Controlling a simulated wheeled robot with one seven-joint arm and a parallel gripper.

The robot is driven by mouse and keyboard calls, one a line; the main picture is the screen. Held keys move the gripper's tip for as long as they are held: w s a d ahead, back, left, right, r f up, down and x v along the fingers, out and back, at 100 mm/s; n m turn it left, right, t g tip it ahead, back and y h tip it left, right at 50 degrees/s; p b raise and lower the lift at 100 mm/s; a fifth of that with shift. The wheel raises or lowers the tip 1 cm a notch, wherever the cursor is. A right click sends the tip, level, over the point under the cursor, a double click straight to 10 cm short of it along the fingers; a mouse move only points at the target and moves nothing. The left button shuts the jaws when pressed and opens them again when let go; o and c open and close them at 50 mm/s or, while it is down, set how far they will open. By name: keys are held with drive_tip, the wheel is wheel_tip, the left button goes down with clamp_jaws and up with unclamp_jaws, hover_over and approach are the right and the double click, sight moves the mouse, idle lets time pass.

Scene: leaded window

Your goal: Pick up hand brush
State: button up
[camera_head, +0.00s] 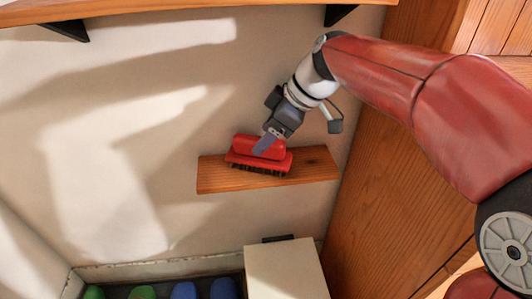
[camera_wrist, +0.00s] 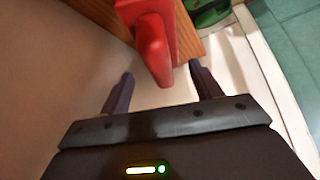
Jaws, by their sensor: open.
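The hand brush (camera_head: 259,151) is red with dark bristles. It rests bristles down on a small wooden wall shelf (camera_head: 318,164) in the head view. My gripper (camera_head: 262,145) is at the brush, with a finger in front of its red handle. In the wrist view the red brush (camera_wrist: 152,40) comes down from the top, and its end lies between or just beyond the fingertips of my open gripper (camera_wrist: 160,78). I cannot tell whether the fingers touch the brush. The far finger is hidden in the head view.
A longer wooden shelf (camera_head: 150,8) with black brackets runs above. A wooden panel (camera_head: 385,200) stands close on the right. Below are a white box (camera_head: 285,270) and several green and blue round things (camera_head: 184,290). The wall left of the brush is clear.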

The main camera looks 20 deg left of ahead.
drive_tip(key=x, duration=0.5)
drive_tip(key=shift+a, duration=0.1)
drive_tip(key=shift+c, duration=0.4)
drive_tip(key=c, duration=0.7)
